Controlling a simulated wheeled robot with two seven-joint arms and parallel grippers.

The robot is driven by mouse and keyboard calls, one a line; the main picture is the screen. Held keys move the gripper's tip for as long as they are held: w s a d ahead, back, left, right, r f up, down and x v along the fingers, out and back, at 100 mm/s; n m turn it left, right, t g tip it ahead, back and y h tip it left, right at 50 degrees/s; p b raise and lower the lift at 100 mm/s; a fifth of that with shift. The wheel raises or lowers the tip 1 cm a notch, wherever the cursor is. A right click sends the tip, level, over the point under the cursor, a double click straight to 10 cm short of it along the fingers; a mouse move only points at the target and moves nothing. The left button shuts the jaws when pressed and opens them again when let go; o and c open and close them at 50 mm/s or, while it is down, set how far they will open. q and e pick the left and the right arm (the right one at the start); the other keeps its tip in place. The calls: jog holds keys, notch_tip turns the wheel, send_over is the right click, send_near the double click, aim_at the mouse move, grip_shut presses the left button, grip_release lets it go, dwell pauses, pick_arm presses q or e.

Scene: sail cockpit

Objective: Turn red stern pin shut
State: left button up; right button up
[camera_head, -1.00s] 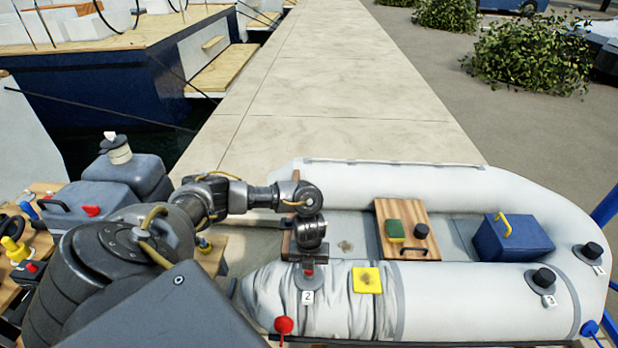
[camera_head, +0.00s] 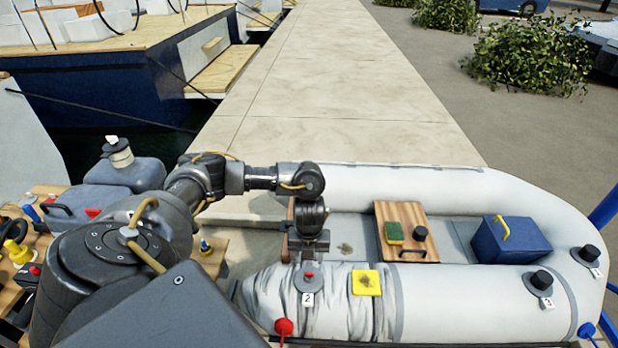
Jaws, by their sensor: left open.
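The red pin (camera_head: 309,275) shows as a small red spot in the middle of the grey round valve (camera_head: 307,284) marked 2. This valve sits on the slack, wrinkled stern part of the near boat tube (camera_head: 335,310). My left gripper (camera_head: 309,260) points down just above and behind the pin. It is open, and its fingers are small and partly merge with the dark wrist. It appears apart from the pin. I cannot tell how far the pin is turned. My right gripper is not in view.
A yellow patch (camera_head: 366,282) lies right of the valve. A red cone end (camera_head: 284,326) hangs on the near side. A wooden seat (camera_head: 405,230) with a green sponge (camera_head: 395,232) and a blue box (camera_head: 510,240) stand in the boat. Capped valves (camera_head: 541,280) are farther right.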

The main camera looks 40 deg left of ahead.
pick_arm(q)
jog(key=shift+r+p, duration=0.3)
jog(key=shift+r, duration=1.55)
jog(key=shift+s, duration=0.15)
